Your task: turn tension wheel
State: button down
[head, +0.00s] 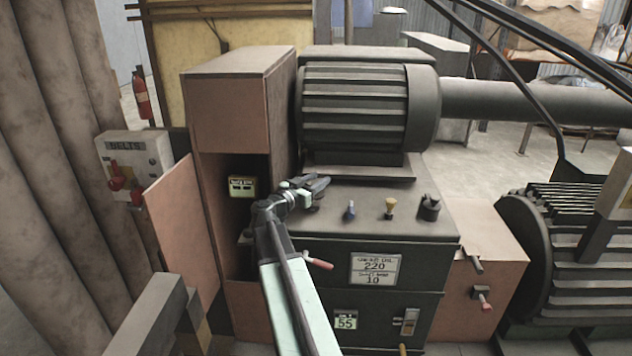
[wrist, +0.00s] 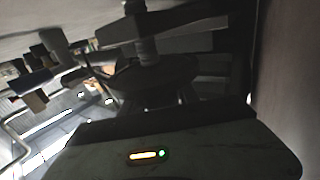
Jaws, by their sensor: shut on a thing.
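My gripper (head: 318,184) is at the left edge of the dark machine top, below the ribbed motor, and is shut. In the wrist view a dark round wheel (wrist: 128,72) with an upright stem lies just beyond my gripper's body, and the jaws appear closed on its near rim. The wheel is dim there, and its exact grip point is hard to see. In the head view my gripper and wrist mostly hide the wheel.
The ribbed motor (head: 355,110) is behind. A tall brown cabinet (head: 235,115) and its open door (head: 182,235) are to the left.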

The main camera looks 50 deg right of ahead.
jog(key=shift+d, duration=0.1)
jog(key=c, duration=0.9)
grip_release()
jog(key=shift+s, duration=0.1)
